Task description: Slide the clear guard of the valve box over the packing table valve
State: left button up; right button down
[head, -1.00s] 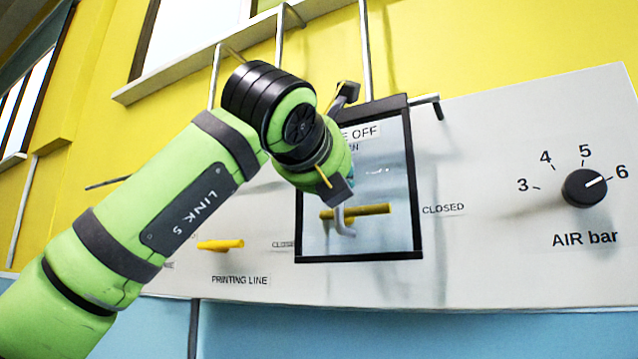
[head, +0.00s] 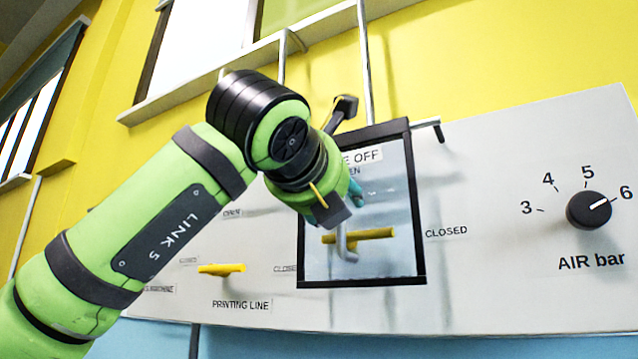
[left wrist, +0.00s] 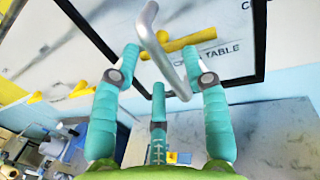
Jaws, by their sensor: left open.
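The valve box guard is a clear pane in a black frame (head: 412,215), standing out from the grey panel. A yellow valve handle (head: 375,234) lies level, seen through the pane; it also shows in the left wrist view (left wrist: 190,40), with "TABLE" lettering beside it. A bent grey handle (head: 342,241) is in front of the pane. My left gripper (left wrist: 168,66) is open, with its teal fingers on either side of this grey handle (left wrist: 164,48) in the left wrist view; contact cannot be told. In the head view my wrist hides the frame's upper left. My right gripper is not in view.
A second yellow valve (head: 222,269), labelled PRINTING LINE, sits to the left on the panel. A black AIR bar knob (head: 589,210) is at the right. A short black peg (head: 439,133) juts out by the frame's top right corner. Grey pipes rise above.

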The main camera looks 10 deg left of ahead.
pick_arm(q)
jog(key=s+a, duration=0.1)
jog(key=s, duration=0.8)
jog(key=shift+a, duration=0.15)
jog(key=shift+s, duration=0.1)
